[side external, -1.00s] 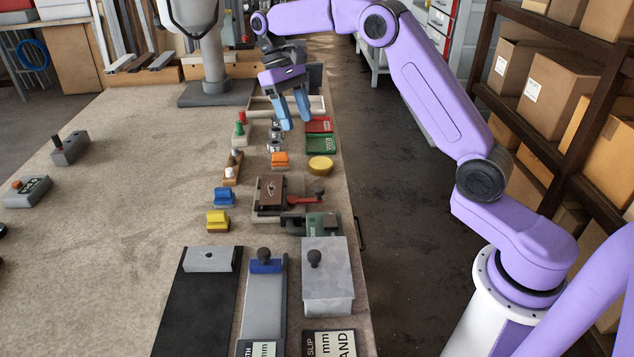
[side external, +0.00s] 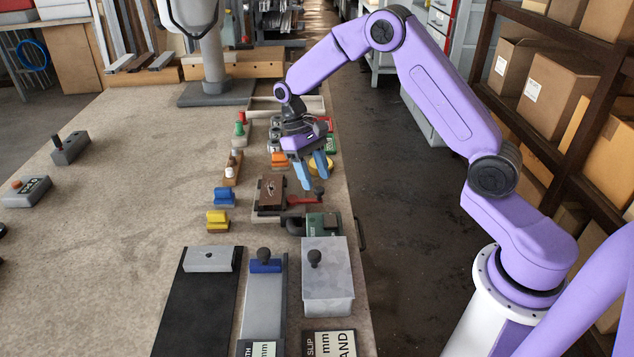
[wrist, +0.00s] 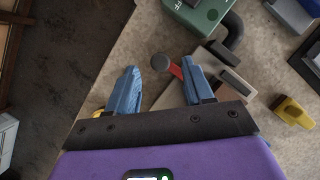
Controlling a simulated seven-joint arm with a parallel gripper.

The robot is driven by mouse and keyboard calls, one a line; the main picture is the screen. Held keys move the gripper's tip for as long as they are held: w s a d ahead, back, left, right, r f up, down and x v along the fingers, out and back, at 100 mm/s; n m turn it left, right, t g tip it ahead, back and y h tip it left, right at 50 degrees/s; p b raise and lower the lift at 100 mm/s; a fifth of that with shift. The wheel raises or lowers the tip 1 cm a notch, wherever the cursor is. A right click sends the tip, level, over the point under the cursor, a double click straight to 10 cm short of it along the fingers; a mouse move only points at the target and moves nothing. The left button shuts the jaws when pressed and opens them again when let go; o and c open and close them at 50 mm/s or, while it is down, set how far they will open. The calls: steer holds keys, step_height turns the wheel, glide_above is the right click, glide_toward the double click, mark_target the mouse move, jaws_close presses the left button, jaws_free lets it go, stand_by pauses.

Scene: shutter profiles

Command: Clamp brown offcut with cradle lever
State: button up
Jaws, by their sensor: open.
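The brown offcut (side external: 271,188) lies in the cradle (side external: 262,212) near the bench's right edge. The cradle's red lever (side external: 301,201) points right from the cradle and ends in a dark round knob. My gripper (side external: 313,180) is open and empty, fingers pointing down, over the lever's knob end. It also shows at the bottom of the wrist view (wrist: 159,70). The fingers partly cover the lever in the side view; I cannot tell whether they touch it.
A green box (side external: 322,224) with a dark bent pipe stands just in front of the lever. Blue (side external: 224,196) and yellow (side external: 217,221) blocks sit left.

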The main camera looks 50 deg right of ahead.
steer(key=shift+x, duration=1.35)
steer(key=shift+w, duration=0.1)
jaws_close()
